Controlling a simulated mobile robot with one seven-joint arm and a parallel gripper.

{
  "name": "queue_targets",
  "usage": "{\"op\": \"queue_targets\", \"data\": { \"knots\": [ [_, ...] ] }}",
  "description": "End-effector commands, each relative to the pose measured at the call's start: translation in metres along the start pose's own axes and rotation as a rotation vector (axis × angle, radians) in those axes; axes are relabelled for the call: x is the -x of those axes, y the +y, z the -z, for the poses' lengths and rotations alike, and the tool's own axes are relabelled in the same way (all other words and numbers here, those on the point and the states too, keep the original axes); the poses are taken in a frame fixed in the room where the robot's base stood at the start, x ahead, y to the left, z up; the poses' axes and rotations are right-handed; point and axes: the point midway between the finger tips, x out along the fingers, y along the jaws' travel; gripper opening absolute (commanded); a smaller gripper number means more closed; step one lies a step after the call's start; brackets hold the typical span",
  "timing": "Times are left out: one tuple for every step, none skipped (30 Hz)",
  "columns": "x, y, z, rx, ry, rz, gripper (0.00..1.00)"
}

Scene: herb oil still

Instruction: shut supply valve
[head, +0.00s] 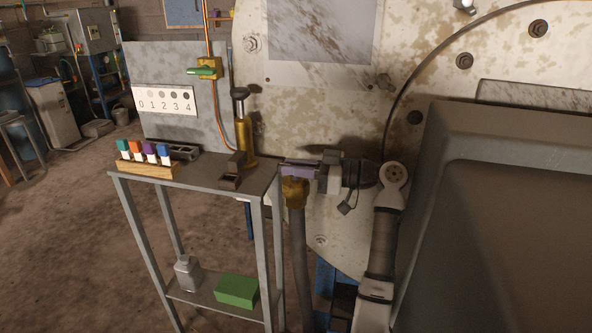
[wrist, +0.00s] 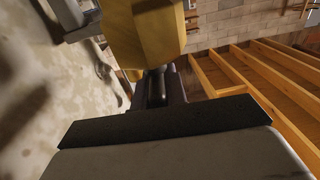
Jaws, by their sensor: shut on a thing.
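A valve with a purple lever handle (head: 300,170) and a brass body (head: 294,190) sits on top of a grey hose, in front of the large mottled vessel. My gripper (head: 318,169) comes from the right and is shut on the purple handle, which lies about level and points right. In the wrist view the yellow valve body (wrist: 155,32) is close at the top, and a dark part of the handle (wrist: 172,85) runs down to the jaws, partly hidden. Another valve with a green handle (head: 204,71) is on a copper pipe at upper left. Neither valve is labelled.
A grey metal stand (head: 215,175) is left of the valve, with colored vials in a wooden rack (head: 148,169), a brass cylinder (head: 243,135) and a dark block. A green box (head: 236,291) is on its lower shelf. A large grey trough (head: 500,130) fills the right.

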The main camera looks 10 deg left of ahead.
Motion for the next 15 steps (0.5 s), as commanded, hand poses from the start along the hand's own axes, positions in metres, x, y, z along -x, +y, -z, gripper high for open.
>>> {"op": "queue_targets", "data": {
  "knots": [
    [-0.0009,-0.0005,-0.0016,-0.001,-0.003,0.009,0.00],
    [-0.0009,-0.0005,-0.0014,-0.001,-0.002,0.011,0.00],
    [-0.0009,-0.0006,-0.0013,-0.001,-0.002,0.013,0.00],
    [-0.0010,-0.0007,-0.0013,-0.001,-0.002,0.014,0.00],
    [-0.0010,-0.0007,-0.0013,-0.001,-0.002,0.014,0.00],
    [-0.0011,-0.0008,-0.0013,-0.001,-0.002,0.015,0.00],
    [-0.0011,-0.0008,-0.0013,-0.001,-0.002,0.015,0.00],
    [-0.0012,-0.0008,-0.0013,-0.001,-0.002,0.015,0.00],
    [-0.0012,-0.0008,-0.0013,-0.001,-0.002,0.015,0.00],
    [-0.0012,-0.0008,-0.0013,-0.001,-0.002,0.014,0.00],
    [-0.0013,-0.0008,-0.0013,-0.001,-0.002,0.014,0.00],
    [-0.0013,-0.0008,-0.0014,-0.001,-0.003,0.014,0.00],
    [-0.0014,-0.0008,-0.0014,-0.001,-0.003,0.014,0.00],
    [-0.0014,-0.0008,-0.0014,-0.001,-0.003,0.014,0.18],
    [-0.0014,-0.0008,-0.0014,-0.001,-0.002,0.014,0.24]
  ]
}}
